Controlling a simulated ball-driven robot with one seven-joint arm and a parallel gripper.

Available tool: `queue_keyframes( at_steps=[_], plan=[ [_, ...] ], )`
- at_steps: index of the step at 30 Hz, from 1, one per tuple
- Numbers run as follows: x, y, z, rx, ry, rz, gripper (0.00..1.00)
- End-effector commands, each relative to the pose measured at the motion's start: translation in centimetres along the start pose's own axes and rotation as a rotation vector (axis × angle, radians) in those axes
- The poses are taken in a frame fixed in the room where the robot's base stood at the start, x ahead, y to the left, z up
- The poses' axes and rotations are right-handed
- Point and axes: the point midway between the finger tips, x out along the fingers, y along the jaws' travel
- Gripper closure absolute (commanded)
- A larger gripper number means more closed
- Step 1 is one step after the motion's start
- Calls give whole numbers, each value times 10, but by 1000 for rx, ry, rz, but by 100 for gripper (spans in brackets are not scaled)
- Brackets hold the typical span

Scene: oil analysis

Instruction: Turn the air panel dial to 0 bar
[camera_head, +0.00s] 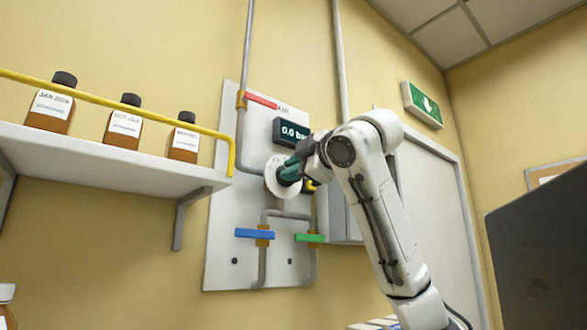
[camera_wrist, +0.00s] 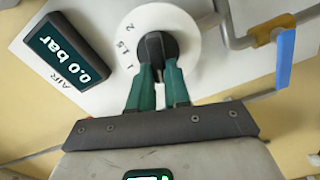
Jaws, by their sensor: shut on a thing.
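The air panel (camera_head: 222,215) is a pale board on the yellow wall. Its display (camera_head: 291,132) reads 0.0 bar, and the display (camera_wrist: 66,52) shows the same in the wrist view. The dial's white face (camera_wrist: 187,25) carries the marks 1, 1.5 and 2, with a black knob (camera_wrist: 157,47) at its middle. My gripper (camera_wrist: 158,72) has green fingers shut on the knob, one on each side. In the head view my gripper (camera_head: 288,171) is at the white dial face (camera_head: 272,176) and hides much of it. The rest of the scale is hidden.
Red (camera_head: 261,100), blue (camera_head: 254,233) and green (camera_head: 309,238) valve handles sit on the panel's pipes. A shelf (camera_head: 110,160) with brown bottles and a yellow rail (camera_head: 120,104) stands left of the panel. A dark panel (camera_head: 540,250) is at right.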

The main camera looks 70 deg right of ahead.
Motion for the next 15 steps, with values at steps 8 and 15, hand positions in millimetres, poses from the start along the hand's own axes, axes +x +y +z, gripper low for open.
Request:
queue_keyframes(
  at_steps=[8, 15],
  plan=[
    [0, -1, -1, 0, 2, -3, 74],
    [0, -1, 0, 1, 1, -2, 57]
  ],
)
